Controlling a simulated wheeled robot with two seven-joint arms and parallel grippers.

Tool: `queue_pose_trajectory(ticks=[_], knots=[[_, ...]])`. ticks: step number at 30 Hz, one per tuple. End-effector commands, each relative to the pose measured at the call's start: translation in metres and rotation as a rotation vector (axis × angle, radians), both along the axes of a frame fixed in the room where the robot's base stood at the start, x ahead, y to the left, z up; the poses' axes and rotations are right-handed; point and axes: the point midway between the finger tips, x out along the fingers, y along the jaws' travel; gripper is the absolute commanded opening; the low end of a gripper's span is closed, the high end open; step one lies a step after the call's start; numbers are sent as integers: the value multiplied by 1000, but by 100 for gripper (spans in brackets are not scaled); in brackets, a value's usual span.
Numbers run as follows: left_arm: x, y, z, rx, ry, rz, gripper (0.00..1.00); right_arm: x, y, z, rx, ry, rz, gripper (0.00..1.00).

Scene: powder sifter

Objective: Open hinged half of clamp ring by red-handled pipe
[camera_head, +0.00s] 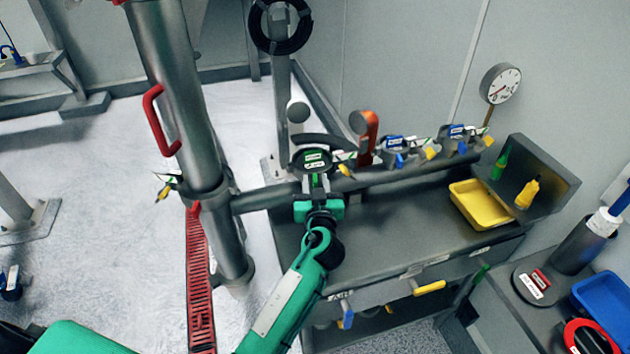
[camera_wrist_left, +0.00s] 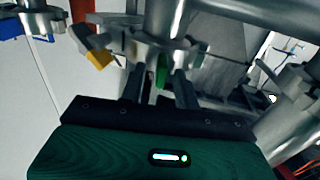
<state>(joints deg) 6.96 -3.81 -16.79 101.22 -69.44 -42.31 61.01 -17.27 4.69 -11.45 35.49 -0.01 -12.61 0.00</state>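The large steel pipe (camera_head: 172,80) with a red handle (camera_head: 155,120) stands upright at the left. A clamp fitting with a yellow tab (camera_head: 163,191) sits at its left side, partly hidden. A second clamp ring (camera_head: 318,160) with a green label is on the bench piping, beside an orange-red lever (camera_head: 366,135). My left gripper (camera_head: 318,186) is just below this ring. In the left wrist view my left gripper (camera_wrist_left: 170,85) has its fingers apart, with a green tab (camera_wrist_left: 162,72) showing between them beneath a clamp ring (camera_wrist_left: 158,45). Contact cannot be told. My right gripper is out of view.
More clamps with blue and yellow parts (camera_head: 395,145) line the horizontal pipe to the right. A yellow tray (camera_head: 480,204) and a yellow bottle (camera_head: 528,192) stand on the metal bench (camera_head: 400,235). A gauge (camera_head: 501,83) rises behind. The pale floor at the left is mostly clear.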

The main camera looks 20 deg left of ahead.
Motion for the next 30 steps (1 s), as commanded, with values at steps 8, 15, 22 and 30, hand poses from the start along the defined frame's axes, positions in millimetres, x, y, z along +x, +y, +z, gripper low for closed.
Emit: queue_pose_trajectory(ticks=[8, 15, 22, 30], knots=[[0, 0, 0, 0, 0, 0, 0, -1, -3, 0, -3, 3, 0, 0], [0, 1, 0, 0, 0, -5, 0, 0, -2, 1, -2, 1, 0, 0], [-6, 5, 2, 1, -1, -67, 0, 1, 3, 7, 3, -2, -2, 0], [-22, 21, 5, 3, -1, -252, 0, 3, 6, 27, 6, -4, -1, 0]])
